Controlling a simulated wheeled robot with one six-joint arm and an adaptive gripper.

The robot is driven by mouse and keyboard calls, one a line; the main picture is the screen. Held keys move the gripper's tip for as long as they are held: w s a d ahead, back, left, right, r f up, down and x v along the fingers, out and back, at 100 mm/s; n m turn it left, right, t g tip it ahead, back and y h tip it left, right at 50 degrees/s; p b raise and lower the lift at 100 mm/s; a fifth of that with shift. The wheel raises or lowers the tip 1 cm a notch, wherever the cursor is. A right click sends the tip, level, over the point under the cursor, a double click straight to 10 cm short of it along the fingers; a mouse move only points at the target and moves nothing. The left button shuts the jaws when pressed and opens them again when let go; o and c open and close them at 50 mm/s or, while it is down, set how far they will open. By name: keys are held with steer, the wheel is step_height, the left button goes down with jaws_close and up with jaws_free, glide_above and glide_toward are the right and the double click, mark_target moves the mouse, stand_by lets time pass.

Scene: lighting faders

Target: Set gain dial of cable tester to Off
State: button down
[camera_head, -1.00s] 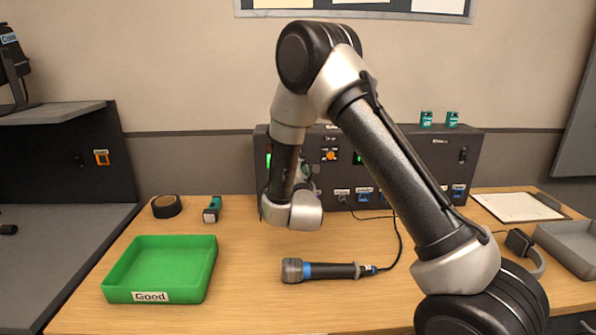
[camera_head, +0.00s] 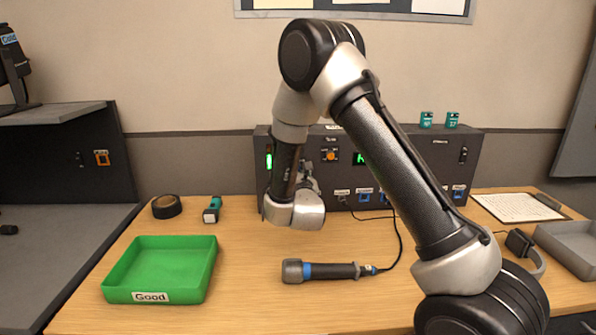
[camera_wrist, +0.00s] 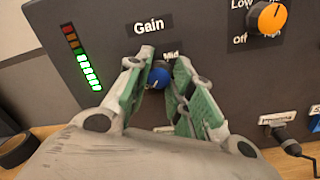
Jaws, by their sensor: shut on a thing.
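The dark cable tester (camera_head: 420,150) stands at the back of the table. In the wrist view its blue gain dial (camera_wrist: 158,77) sits under the "Gain" label (camera_wrist: 149,26), with "Mid" printed just above it. My gripper (camera_wrist: 157,82) has its green-padded fingers on both sides of the blue dial and is shut on it. The dial's pointer and any "Off" mark for it are hidden or too small to read. In the head view my arm hides the dial.
An orange dial (camera_wrist: 268,18) with its own "Low" and "Off" marks is at the upper right. A lit level bar (camera_wrist: 88,70) is left of the gain dial. A microphone (camera_head: 325,270), green "Good" tray (camera_head: 150,297) and tape roll (camera_head: 167,206) lie on the table.

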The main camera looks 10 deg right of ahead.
steer(key=shift+f, duration=0.1)
steer(key=c, duration=1.2)
jaws_free()
steer(key=shift+c, duration=0.2)
steer(key=s+a, duration=0.1)
steer(key=s, duration=1.1)
steer(key=shift+a+f, duration=0.35)
steer(key=shift+a, duration=0.05)
steer(key=shift+w, duration=0.15)
